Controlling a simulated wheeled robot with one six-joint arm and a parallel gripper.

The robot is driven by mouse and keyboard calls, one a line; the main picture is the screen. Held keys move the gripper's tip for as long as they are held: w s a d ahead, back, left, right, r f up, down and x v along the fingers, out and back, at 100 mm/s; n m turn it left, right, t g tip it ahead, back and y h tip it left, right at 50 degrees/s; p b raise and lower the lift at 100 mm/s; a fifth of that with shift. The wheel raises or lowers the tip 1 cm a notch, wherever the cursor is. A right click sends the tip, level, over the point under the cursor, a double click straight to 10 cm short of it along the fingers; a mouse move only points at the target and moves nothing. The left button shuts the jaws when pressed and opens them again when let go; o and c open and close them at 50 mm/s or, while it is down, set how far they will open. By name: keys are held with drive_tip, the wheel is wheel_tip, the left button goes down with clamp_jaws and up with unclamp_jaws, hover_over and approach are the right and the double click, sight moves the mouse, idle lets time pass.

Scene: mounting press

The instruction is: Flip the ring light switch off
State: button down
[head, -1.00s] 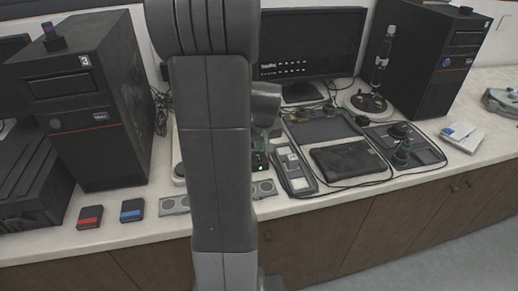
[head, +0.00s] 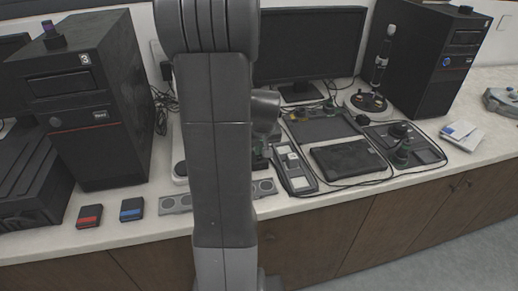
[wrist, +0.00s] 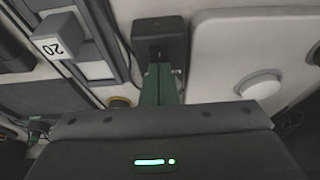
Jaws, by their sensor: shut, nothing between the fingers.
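My gripper (wrist: 161,80) is shut and empty in the wrist view. Its green fingers point at a small dark box (wrist: 160,27) and overlap its near edge; I cannot tell whether they touch it. The ring light switch is not clearly identifiable; this box may carry it, but the fingers hide part of it. In the head view my arm hides most of the gripper and that spot. A dark box (head: 260,161) shows only partly beside my arm there.
A grey control panel (head: 294,170) lies right of my arm, near a dark tablet (head: 347,159). The monitor (head: 308,47) stands behind. A black tower (head: 98,125) stands left. A white panel with a round white knob (wrist: 259,84) is beside the fingers.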

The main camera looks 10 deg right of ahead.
drive_tip(key=shift+s+f, duration=0.2)
drive_tip(key=shift+f, duration=0.05)
drive_tip(key=shift+s+f+b, duration=0.15)
drive_tip(key=shift+s+b, duration=0.15)
drive_tip(key=shift+s, duration=0.55)
wheel_tip(320, 180, up, 4)
drive_tip(key=p, duration=0.3)
drive_tip(key=v, duration=1)
drive_tip(key=shift+r, duration=0.3)
drive_tip(key=shift+d, duration=0.1)
